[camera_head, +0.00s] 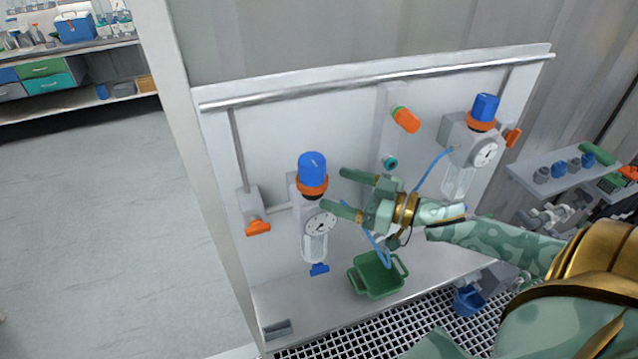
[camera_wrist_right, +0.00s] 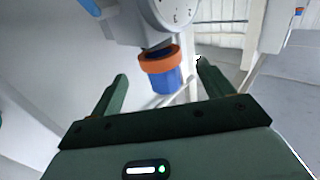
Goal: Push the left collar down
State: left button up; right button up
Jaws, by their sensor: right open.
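The left vessel's orange collar (camera_head: 312,189) sits under a blue cap (camera_head: 312,166), on a grey head with a round gauge (camera_head: 320,223). My right gripper (camera_head: 334,188) is open and empty just right of this collar, its fingers pointing towards it. In the right wrist view, the orange collar (camera_wrist_right: 160,58) and blue cap (camera_wrist_right: 166,81) appear between the two spread fingers (camera_wrist_right: 160,75), apparently beyond the tips. I see no contact. My left gripper is not in view.
A second vessel with an orange collar (camera_head: 480,122) and blue cap (camera_head: 485,106) is at right. An orange-handled valve (camera_head: 257,227) is left of the near vessel. A green tray (camera_head: 358,281) is below my right gripper. A blue hose (camera_head: 432,167) runs behind my wrist.

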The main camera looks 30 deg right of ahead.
aim_at(320, 188)
jog(key=x, duration=0.5)
jog(key=shift+w, duration=0.2)
jog(key=c, duration=1.4)
jog(key=shift+f+p, duration=0.35)
jog(key=shift+f, duration=0.4)
jog(key=o, duration=1.4)
jog(key=shift+s, duration=0.1)
